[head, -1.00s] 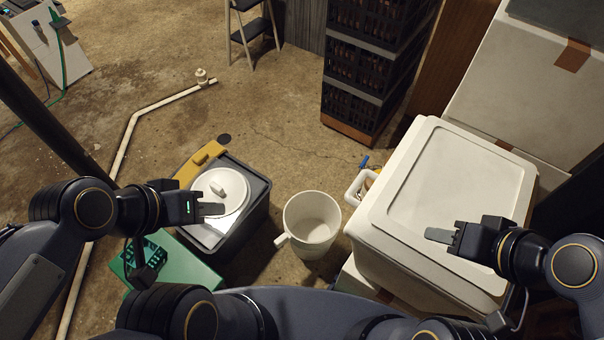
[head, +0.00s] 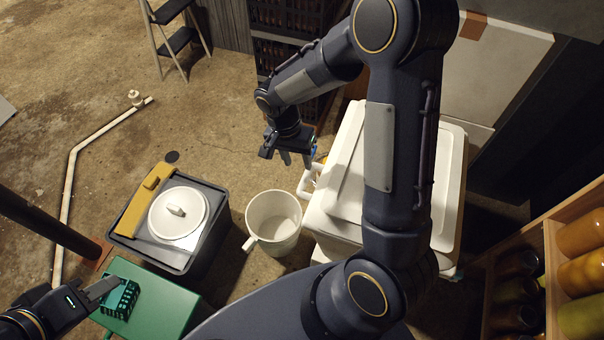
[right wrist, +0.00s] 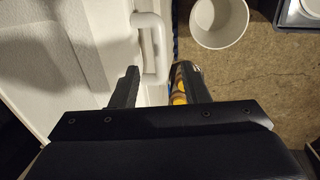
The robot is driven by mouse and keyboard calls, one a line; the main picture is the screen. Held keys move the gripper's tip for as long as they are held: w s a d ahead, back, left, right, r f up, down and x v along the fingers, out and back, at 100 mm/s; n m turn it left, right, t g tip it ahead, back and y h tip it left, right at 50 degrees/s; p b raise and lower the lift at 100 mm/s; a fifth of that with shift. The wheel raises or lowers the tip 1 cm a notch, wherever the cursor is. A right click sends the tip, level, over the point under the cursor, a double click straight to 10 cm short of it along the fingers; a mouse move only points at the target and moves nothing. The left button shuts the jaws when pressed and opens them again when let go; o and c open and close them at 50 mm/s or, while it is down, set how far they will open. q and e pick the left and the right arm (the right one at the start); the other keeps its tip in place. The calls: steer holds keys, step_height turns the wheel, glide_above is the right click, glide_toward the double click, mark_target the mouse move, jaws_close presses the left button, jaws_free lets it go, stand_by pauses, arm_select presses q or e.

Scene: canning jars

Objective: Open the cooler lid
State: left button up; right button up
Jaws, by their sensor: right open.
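The white cooler (head: 335,230) stands right of centre in the head view, partly hidden behind my right arm. Its lid (head: 342,150) lies flat and closed on top. A white loop handle (head: 307,181) sticks out from the cooler's left side; it also shows in the right wrist view (right wrist: 162,50). My right gripper (head: 297,159) is open and empty near this handle. In the right wrist view the handle shows between the two fingers (right wrist: 158,72); contact cannot be told.
A white bucket-like mug (head: 274,212) stands just left of the cooler. A grey bin (head: 205,235) with a round white lid stands further left, a green box (head: 165,300) in front of it. Shelves of jars (head: 580,275) are at the right. Dark crates stand behind.

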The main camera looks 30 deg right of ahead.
mark_target(303, 180)
steer(key=f, duration=0.5)
steer(key=s+d+f, duration=0.1)
steer(key=f, duration=0.1)
steer(key=shift+s+f, duration=0.1)
steer(key=shift+f, duration=0.25)
steer(key=shift+c, duration=0.3)
jaws_close()
